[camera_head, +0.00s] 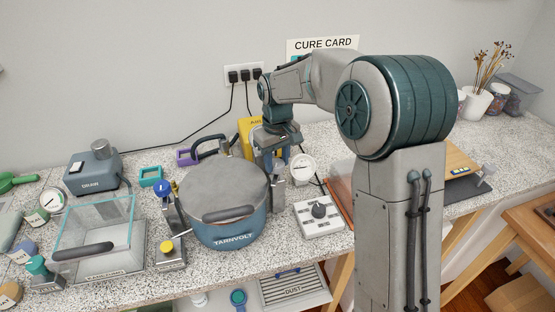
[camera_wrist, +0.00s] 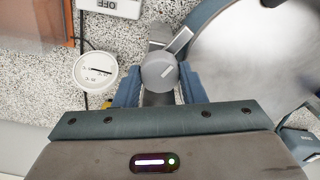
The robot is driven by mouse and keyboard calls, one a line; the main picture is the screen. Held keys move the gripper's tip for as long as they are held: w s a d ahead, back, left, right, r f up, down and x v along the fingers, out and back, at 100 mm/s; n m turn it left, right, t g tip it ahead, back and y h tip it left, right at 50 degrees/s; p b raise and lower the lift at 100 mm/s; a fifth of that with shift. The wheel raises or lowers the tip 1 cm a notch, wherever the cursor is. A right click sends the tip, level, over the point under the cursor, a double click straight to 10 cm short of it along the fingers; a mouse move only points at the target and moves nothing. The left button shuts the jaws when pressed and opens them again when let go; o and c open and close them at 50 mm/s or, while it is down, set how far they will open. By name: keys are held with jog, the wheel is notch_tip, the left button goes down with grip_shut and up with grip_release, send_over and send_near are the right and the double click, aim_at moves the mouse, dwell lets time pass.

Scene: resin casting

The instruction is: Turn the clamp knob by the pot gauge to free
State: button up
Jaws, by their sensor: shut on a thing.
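The grey clamp knob (camera_wrist: 159,70) is round, with a pale line on its face and a metal arm reaching toward the pot. My gripper (camera_wrist: 160,86) is shut on it, one blue finger on each side. In the head view my gripper (camera_head: 279,156) points down at the pot's right rear edge and hides the knob. The clamp's metal body (camera_head: 277,192) shows below it. The white pot gauge (camera_head: 302,168) is just right of my gripper; it also shows in the wrist view (camera_wrist: 95,72). The blue pot (camera_head: 226,220) has its grey lid (camera_head: 215,185) on.
Other clamps with a blue knob (camera_head: 162,188) and a yellow knob (camera_head: 167,247) stand left of the pot. A white switch box (camera_head: 318,222) is at its right. A glass-walled box (camera_head: 95,235) stands further left. A yellow object (camera_head: 246,128) is behind my gripper.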

aim_at(277, 162)
jog(key=n, duration=0.5)
jog(key=shift+r, duration=0.1)
jog(key=shift+n, duration=0.3)
dwell(0.4)
jog(key=o, duration=1)
notch_tip(277, 162, up, 14)
jog(key=shift+b, duration=0.35)
jog(key=s+d+f+m+t, duration=0.1)
jog(key=s+d+f+m, duration=0.2)
jog(key=s, duration=0.5)
jog(key=s+d+f+m+t, duration=0.1)
jog(key=s+d+f+m, duration=0.2)
jog(key=s+d+m, duration=0.2)
jog(key=s+d+f+m+t, duration=0.1)
jog(key=s+d+m, duration=0.3)
jog(key=s, duration=0.9)
jog(key=d+f, duration=0.1)
jog(key=d, duration=0.2)
jog(key=shift+f, duration=0.4)
